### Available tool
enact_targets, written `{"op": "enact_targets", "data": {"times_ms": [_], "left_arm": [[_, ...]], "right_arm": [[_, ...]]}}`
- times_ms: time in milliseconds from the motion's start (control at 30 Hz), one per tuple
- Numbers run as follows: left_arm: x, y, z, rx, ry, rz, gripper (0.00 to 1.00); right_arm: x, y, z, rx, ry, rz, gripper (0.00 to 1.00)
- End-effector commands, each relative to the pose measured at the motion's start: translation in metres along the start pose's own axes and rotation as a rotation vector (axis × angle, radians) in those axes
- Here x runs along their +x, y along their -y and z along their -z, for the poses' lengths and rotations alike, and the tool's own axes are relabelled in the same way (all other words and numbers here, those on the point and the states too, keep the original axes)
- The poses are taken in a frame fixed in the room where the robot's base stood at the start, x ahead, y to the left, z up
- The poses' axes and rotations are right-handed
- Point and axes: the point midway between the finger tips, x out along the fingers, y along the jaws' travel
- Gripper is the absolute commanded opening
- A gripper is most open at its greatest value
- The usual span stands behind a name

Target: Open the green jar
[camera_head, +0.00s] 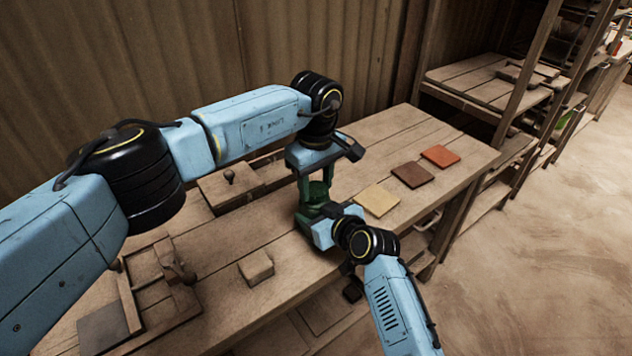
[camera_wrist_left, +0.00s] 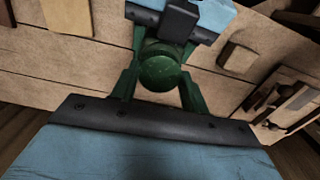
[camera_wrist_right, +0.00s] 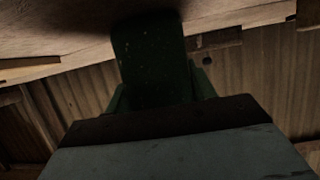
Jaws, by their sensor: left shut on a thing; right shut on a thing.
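The green jar (camera_head: 309,213) is at the middle of the bench, largely covered by my grippers. My left gripper (camera_head: 317,190) comes down from above, its green fingers on either side of the jar's round top. In the left wrist view that round green top (camera_wrist_left: 160,72) lies between the fingers, which are shut on it. My right gripper (camera_head: 318,225) reaches in low from the front and is shut on the jar's body. In the right wrist view the dark green body (camera_wrist_right: 150,62) fills the space before the gripper. Whether the lid is loose is hidden.
Cream (camera_head: 376,200), brown (camera_head: 412,175) and orange (camera_head: 440,156) tiles lie to the right on the bench (camera_head: 215,305). A small wooden block (camera_head: 256,268) lies front left. A wooden press-like fixture (camera_head: 160,285) stands far left. A knobbed wooden piece (camera_head: 228,182) is behind.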

Motion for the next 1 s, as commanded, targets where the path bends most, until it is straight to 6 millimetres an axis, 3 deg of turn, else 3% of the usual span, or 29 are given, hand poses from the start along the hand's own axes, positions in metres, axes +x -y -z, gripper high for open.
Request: {"op": "enact_targets", "data": {"times_ms": [300,500,933,967,1000], "left_arm": [[-0.0005,0.0003,0.0003,-0.590,0.000,0.001,0.18],[-0.0006,0.0004,0.0004,-0.868,-0.001,0.002,0.18],[-0.0006,0.0005,0.0004,-0.952,0.000,0.002,0.18],[-0.0005,0.0005,0.0004,-0.952,0.000,0.002,0.49],[-0.0006,0.0005,0.0004,-0.952,0.000,0.002,0.54]], "right_arm": [[0.0000,-0.0003,-0.0009,0.000,0.002,0.000,0.00],[0.0000,-0.0003,-0.0009,0.000,0.002,-0.001,0.00],[-0.0001,-0.0004,-0.0010,0.000,0.002,-0.001,0.00],[-0.0001,-0.0004,-0.0010,0.000,0.002,-0.001,0.00],[-0.0001,-0.0004,-0.0010,0.000,0.002,-0.001,0.00]]}}
